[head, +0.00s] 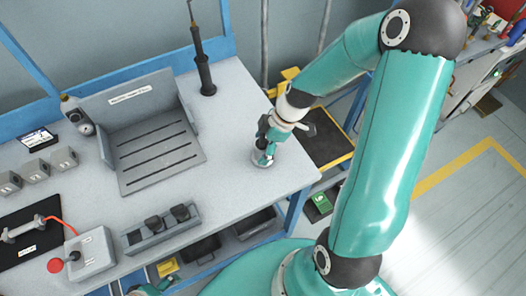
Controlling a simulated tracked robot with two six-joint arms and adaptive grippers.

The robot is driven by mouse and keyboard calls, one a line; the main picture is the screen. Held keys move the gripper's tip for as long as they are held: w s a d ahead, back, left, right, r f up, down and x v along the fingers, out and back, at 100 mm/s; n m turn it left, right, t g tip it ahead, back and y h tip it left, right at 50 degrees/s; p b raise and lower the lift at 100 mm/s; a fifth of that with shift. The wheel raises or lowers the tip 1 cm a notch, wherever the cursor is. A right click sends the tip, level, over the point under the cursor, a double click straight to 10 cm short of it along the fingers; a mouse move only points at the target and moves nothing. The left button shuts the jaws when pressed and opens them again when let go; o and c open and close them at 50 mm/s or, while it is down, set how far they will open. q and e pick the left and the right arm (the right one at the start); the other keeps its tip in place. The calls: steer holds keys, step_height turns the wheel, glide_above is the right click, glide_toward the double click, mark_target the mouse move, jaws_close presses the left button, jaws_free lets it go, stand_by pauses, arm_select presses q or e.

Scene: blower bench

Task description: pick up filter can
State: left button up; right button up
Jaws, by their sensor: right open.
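A grey slotted fixture (158,150) with a back plate stands left of the can. A dark upright tool (206,75) stands at the back. A grey block with black knobs (163,228) and a red-button box (90,258) lie at the front. Bare bench surrounds the can.

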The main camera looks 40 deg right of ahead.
steer(key=c, duration=1.4)
steer(key=shift+r, duration=0.1)
